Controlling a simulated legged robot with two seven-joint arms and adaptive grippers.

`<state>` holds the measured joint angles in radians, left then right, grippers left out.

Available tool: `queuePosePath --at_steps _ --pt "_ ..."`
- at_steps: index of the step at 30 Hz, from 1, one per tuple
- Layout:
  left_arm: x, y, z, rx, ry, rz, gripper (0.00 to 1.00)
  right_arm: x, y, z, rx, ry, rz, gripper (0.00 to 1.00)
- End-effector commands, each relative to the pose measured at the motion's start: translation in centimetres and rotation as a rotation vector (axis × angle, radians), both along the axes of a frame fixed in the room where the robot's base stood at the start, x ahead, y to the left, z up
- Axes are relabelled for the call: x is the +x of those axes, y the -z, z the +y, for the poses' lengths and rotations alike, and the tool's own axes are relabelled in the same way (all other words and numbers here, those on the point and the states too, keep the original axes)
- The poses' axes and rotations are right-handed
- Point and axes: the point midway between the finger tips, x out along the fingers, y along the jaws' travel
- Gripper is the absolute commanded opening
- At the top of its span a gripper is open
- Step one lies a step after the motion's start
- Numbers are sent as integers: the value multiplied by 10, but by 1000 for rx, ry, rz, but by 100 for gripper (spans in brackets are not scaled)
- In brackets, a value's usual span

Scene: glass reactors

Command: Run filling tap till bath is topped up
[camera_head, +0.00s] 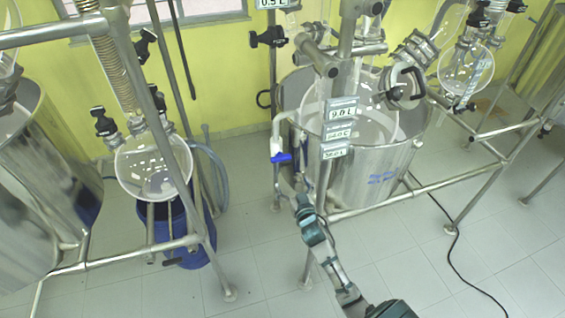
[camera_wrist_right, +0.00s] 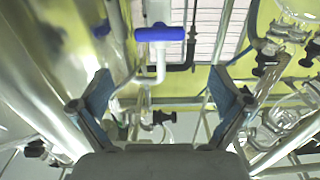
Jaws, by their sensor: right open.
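The filling tap has a blue handle (camera_head: 281,158) on a pale pipe at the left side of the steel bath (camera_head: 372,178). My right gripper (camera_head: 285,180) is just below the handle in the head view, apart from it. In the right wrist view the blue handle (camera_wrist_right: 160,34) lies crosswise beyond the two spread fingers of the right gripper (camera_wrist_right: 160,88), with nothing between them. A glass vessel sits inside the bath. The water level in the bath cannot be made out. My left gripper is not in view.
Label plates (camera_head: 340,131) hang on the bath's frame. Steel frame tubes (camera_head: 350,212) run close to my right arm. Another steel vessel (camera_head: 35,190), a round glass flask (camera_head: 153,165) and a blue container (camera_head: 185,235) stand left. A black cable (camera_head: 455,255) lies on the open tiled floor.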

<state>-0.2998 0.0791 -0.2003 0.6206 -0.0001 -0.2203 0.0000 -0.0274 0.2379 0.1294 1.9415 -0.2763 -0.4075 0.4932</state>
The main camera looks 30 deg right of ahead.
Motion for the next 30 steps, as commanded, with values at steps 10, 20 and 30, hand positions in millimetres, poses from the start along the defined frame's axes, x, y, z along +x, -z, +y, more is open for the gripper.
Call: queuePosePath --at_steps 10,20,30 --pt "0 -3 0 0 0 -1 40 77 -1 -19 3 1 -1 100" --pt "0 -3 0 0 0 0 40 104 0 -26 3 1 -1 100" --pt "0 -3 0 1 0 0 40 105 0 -26 3 0 -1 75"
